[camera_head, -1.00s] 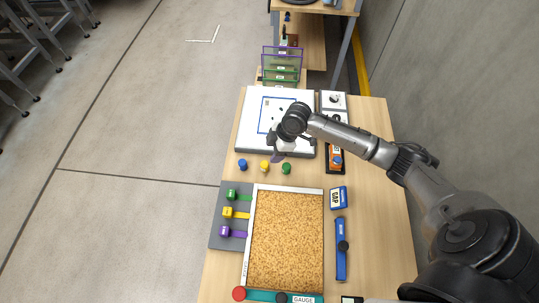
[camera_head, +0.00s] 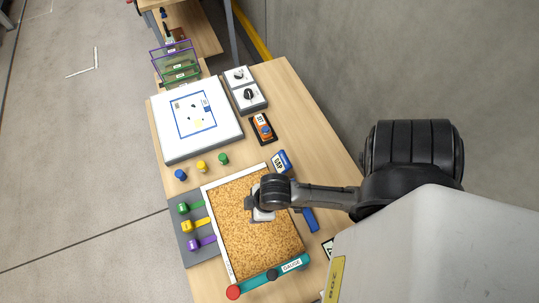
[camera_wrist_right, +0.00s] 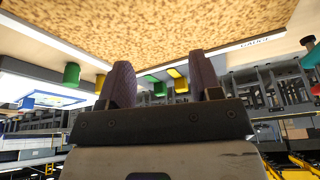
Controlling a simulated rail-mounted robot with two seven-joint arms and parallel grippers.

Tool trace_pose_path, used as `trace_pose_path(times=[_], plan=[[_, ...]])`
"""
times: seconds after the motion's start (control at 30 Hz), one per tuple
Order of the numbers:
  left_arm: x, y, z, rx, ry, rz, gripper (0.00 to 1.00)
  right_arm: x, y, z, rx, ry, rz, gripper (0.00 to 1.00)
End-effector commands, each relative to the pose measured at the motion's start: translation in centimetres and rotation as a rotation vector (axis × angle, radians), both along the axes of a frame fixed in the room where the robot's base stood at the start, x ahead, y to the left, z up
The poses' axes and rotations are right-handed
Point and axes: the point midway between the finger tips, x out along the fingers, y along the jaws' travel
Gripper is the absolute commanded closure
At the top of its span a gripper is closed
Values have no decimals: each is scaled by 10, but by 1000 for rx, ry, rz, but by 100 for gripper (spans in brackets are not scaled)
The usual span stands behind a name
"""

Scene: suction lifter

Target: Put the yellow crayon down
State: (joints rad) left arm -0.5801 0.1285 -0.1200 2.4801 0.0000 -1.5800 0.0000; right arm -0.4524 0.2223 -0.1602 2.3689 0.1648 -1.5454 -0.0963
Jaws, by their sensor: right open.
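The yellow crayon (camera_head: 201,167) appears to be the short yellow piece standing on the table in front of the white board (camera_head: 168,150), between a blue piece (camera_head: 180,175) and a green piece (camera_head: 223,158). My right gripper (camera_head: 262,214) is over the cork-coloured panel (camera_head: 240,245), apart from the yellow crayon. In the right wrist view, my right gripper's two purple-grey fingers (camera_wrist_right: 160,75) are spread with nothing between them. My left gripper is not in view.
Green, yellow and purple levers (camera_head: 188,226) stick out along the panel's left side. A teal gauge bar (camera_head: 270,275) with a red knob lies along its front. An orange device (camera_head: 264,129) and dial boxes (camera_head: 247,92) stand at the right. Bare table lies right of them.

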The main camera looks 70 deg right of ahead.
Motion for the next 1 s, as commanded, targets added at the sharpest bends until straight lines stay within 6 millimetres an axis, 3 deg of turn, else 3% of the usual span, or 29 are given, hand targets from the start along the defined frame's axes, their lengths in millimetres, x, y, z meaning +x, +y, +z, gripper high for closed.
trace_pose_path(times=[0.1, 0.27, 1.0], plan=[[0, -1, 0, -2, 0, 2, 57, -25, -4, 9, -17, 12, -129, 41], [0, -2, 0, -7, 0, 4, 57, -39, -10, 16, -36, 17, -212, 41], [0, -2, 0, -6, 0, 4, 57, -40, -11, 16, -39, 18, -219, 41]])
